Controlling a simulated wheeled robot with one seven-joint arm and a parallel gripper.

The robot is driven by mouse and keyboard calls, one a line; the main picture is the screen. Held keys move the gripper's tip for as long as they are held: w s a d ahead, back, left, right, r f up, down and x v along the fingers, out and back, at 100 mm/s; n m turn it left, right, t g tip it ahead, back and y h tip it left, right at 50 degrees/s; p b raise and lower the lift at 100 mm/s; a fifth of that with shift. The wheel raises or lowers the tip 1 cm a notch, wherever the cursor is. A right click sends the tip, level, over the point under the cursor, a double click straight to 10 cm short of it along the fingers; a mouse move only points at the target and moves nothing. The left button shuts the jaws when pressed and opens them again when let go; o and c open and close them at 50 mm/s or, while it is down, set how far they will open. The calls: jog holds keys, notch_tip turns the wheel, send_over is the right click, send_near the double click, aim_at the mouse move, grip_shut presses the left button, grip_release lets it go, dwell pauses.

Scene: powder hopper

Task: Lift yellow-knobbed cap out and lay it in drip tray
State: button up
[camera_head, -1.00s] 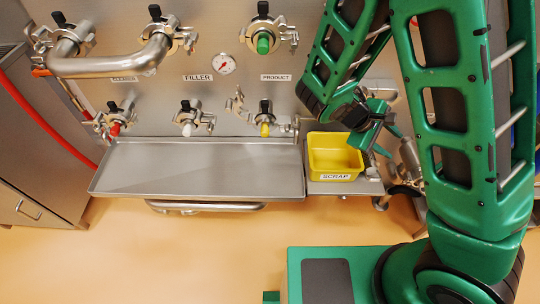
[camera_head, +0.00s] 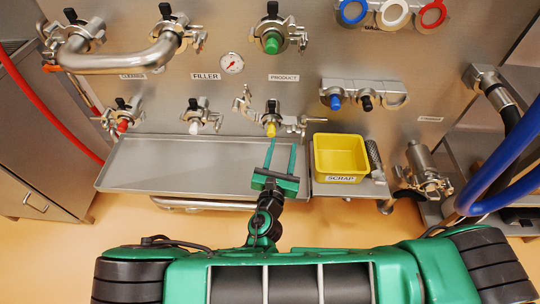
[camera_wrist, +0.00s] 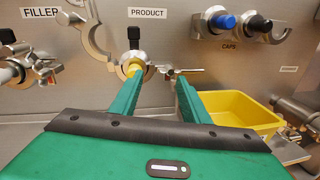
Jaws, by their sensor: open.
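The yellow-knobbed cap (camera_head: 271,129) sits in the lower row port under the PRODUCT label, with a black handle above it. The clamp beside it (camera_head: 243,103) is swung open to the left. In the wrist view the yellow knob (camera_wrist: 135,69) shows just beyond the left fingertip. My gripper (camera_head: 281,147) is open and empty, its fingers pointing at the panel over the tray's right end. In the wrist view my gripper (camera_wrist: 160,80) has its left finger in line with the knob and its right finger to the right of it. The drip tray (camera_head: 170,165) is empty below the ports.
A yellow SCRAP bin (camera_head: 340,160) stands right of the tray. A red-knobbed cap (camera_head: 122,126) and a white-knobbed cap (camera_head: 194,128) sit left in the same row. A rack (camera_head: 365,93) holds blue and black caps. A bent pipe (camera_head: 120,59) juts out at upper left.

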aim_at(271, 135)
jog(key=s+a+f+n+y, duration=0.1)
jog(key=s+a+n+y, duration=0.1)
jog(key=a+n+y, duration=0.15)
jog(key=shift+m+t+h, duration=0.25)
jog(key=shift+t+h, duration=0.05)
jog(key=shift+h, duration=0.05)
jog(key=shift+w+a+r, duration=0.1)
jog(key=shift+w, duration=2.4)
jog(key=shift+w+a+r, duration=0.1)
jog(key=shift+w, duration=2.4)
jog(key=shift+w, duration=0.1)
jog(key=c, duration=0.8)
